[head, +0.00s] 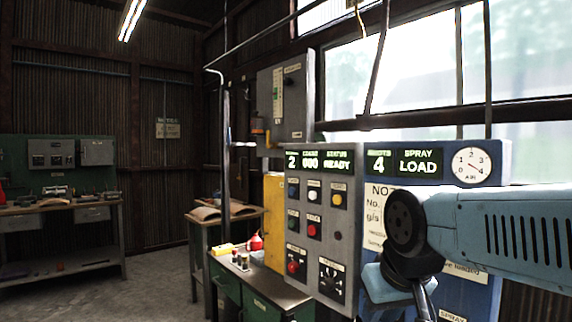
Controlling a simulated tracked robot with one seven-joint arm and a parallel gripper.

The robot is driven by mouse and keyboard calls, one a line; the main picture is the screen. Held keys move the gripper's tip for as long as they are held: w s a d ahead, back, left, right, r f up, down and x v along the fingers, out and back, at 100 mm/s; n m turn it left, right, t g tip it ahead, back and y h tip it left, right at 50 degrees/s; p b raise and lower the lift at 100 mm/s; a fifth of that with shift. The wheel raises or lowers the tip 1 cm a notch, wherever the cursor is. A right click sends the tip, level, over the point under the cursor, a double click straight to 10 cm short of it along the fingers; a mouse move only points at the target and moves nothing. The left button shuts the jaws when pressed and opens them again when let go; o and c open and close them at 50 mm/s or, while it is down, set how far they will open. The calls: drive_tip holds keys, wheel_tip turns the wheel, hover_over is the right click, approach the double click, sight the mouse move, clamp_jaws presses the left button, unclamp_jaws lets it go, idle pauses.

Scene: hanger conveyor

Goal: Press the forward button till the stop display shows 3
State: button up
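A grey control panel (335,255) stands right of centre in the head view. A display (292,161) at its top left reads 2; its small heading is not legible. Below are white, yellow, green and red buttons and a dark knob. Their labels are too small to read, so I cannot tell which is the forward button. My gripper (424,306) is at the lower right, right of the panel and cut off by the picture's bottom edge. I cannot tell if it is open or shut.
A blue panel (488,205) stands right of the grey one, partly behind my arm, with displays 4 and LOAD and a round dial (471,166). A green cabinet (256,285) with small items on top stands left of the panels. A workbench (60,209) is far left. Floor between is clear.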

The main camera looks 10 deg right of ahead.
clamp_jaws()
idle(1.1)
